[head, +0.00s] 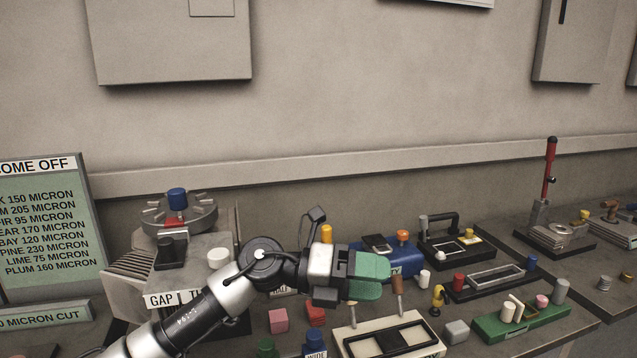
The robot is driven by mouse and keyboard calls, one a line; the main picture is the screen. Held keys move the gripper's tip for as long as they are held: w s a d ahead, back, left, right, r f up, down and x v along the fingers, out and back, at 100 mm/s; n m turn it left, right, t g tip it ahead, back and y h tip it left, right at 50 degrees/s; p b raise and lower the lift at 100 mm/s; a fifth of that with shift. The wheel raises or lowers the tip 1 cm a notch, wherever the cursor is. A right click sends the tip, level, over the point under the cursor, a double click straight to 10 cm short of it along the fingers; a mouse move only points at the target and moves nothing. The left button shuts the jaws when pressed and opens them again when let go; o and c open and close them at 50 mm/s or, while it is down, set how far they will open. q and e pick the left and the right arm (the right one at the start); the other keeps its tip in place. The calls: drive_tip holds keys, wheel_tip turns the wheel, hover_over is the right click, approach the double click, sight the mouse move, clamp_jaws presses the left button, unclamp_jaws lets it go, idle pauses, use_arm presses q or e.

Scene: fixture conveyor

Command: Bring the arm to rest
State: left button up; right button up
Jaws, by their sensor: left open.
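My left arm comes in from the lower left and reaches over the bench. My left gripper (371,276) has green fingers and points right, above the cream fixture with black recesses (386,341). It is open, and I see nothing held between its fingers. The fingers overlap each other in this view. A wooden-handled tool (398,284) stands just right of the fingertips; I cannot tell whether they touch. My right gripper is not in view.
A blue box (405,258) stands behind the gripper. A green tray (521,322) with several pegs lies right. A red lever press (550,170) stands at the back right. A round dial fixture (178,214) stands left. Pink (278,320) and red blocks (316,314) sit below the arm.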

use_arm(q)
drive_tip(key=s+a+f+m+t+y, duration=0.2)
drive_tip(key=a+f+m+t+y, duration=0.65)
drive_tip(key=m, duration=0.95)
drive_tip(key=s+a+f+m+t+y, duration=0.2)
drive_tip(key=a+f+m+t+y, duration=0.4)
drive_tip(key=a+f+m+t, duration=0.85)
drive_tip(key=s+a+f+g+y, duration=0.1)
drive_tip(key=s+a+f+g, duration=0.15)
drive_tip(key=s+g, duration=0.45)
drive_tip(key=s+a+f+n+g+y, duration=0.1)
drive_tip(key=s+f+g, duration=0.3)
drive_tip(key=s, duration=0.5)
drive_tip(key=s+a+f+g, duration=0.2)
drive_tip(key=s+g, duration=0.5)
drive_tip(key=s, duration=0.1)
wheel_tip(320, 180, down, 26)
drive_tip(key=g, duration=0.1)
drive_tip(key=s+a+f+g, duration=0.1)
drive_tip(key=s+a+f, duration=0.1)
drive_tip(key=s+f, duration=1.4)
drive_tip(key=shift+s+a, duration=0.3)
drive_tip(key=shift+a, duration=0.05)
